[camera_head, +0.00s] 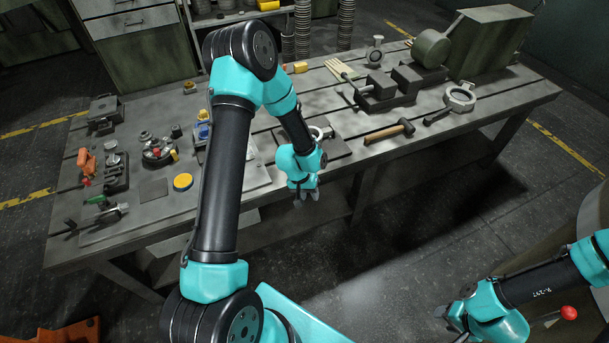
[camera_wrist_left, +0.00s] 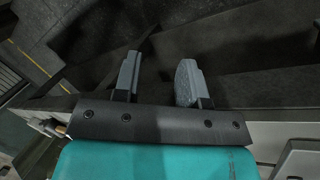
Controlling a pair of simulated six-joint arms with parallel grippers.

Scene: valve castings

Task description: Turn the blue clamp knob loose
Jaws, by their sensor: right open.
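A small blue part (camera_head: 203,131) with a yellow piece by it, which looks like the clamp knob, is on the workbench (camera_head: 150,228), just left of my left arm. It is small here, and my arm hides what is right of it. My left gripper (camera_head: 304,194) hangs past the front edge of the bench, to the right of and nearer than the blue part. In the left wrist view its two fingers (camera_wrist_left: 158,72) are apart with nothing between them. My right gripper (camera_head: 450,318) is at the lower right, open, away from the bench. The knob is not seen in the wrist view.
A yellow round lid (camera_head: 183,182), an orange tool (camera_head: 86,162) and a round fixture (camera_head: 158,152) are on the left of the bench. A hammer (camera_head: 389,131), a vise (camera_head: 384,90) and a ring casting (camera_head: 460,97) are on the right.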

